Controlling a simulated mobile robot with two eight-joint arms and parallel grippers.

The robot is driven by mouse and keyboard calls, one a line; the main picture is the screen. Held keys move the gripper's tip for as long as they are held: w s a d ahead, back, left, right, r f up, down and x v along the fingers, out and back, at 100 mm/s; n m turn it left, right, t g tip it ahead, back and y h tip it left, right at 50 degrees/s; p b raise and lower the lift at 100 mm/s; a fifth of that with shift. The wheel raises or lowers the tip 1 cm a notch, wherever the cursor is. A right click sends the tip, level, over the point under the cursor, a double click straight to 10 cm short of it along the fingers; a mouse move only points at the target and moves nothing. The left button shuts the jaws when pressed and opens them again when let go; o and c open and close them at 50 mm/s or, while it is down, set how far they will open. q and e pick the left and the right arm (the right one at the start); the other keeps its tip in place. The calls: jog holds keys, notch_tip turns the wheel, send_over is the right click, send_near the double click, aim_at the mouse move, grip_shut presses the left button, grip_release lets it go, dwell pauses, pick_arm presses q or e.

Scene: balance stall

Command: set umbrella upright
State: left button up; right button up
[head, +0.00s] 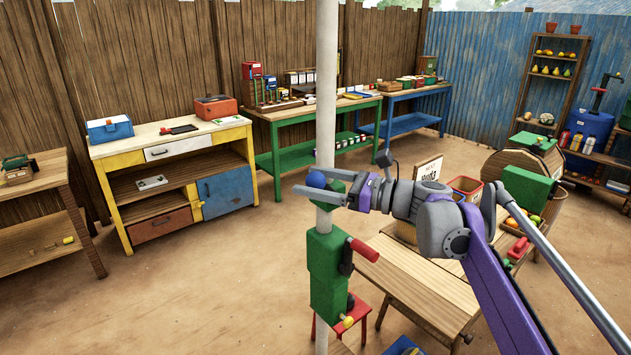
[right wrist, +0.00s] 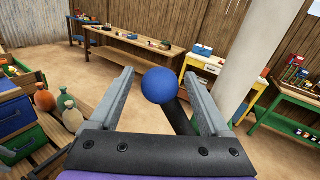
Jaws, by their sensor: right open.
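The umbrella's pale pole (head: 326,90) stands nearly vertical in the head view, with its canopy out of view. It has a green collar (head: 329,192) and, lower, a green housing (head: 326,265) with a red handle (head: 363,249). A blue ball knob (head: 316,179) sits by the collar. In the right wrist view the knob (right wrist: 158,85) tops a dark lever (right wrist: 180,117), with the pole (right wrist: 250,65) beyond to the right. My right gripper (head: 322,193) is open at the collar, with the knob between its spread fingers, gaps on both sides. My left gripper is out of view.
A wooden table (head: 418,285) and a red stool (head: 352,318) stand close below my right arm. A yellow-framed workbench (head: 180,146) and a green workbench (head: 300,118) line the back fence. Dirt floor (head: 215,290) is clear to the left of the pole.

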grip_shut()
dwell(0.3)
jog(key=d+m, duration=0.1)
jog(key=w+d+r+m+t+y, duration=0.1)
jog(key=r+m+p, duration=0.1)
jog(key=m, duration=0.1)
jog(key=shift+w+d+r+t+y, duration=0.1)
jog(key=shift+w+d+t+y, duration=0.2)
jog(key=shift+w+d, duration=0.1)
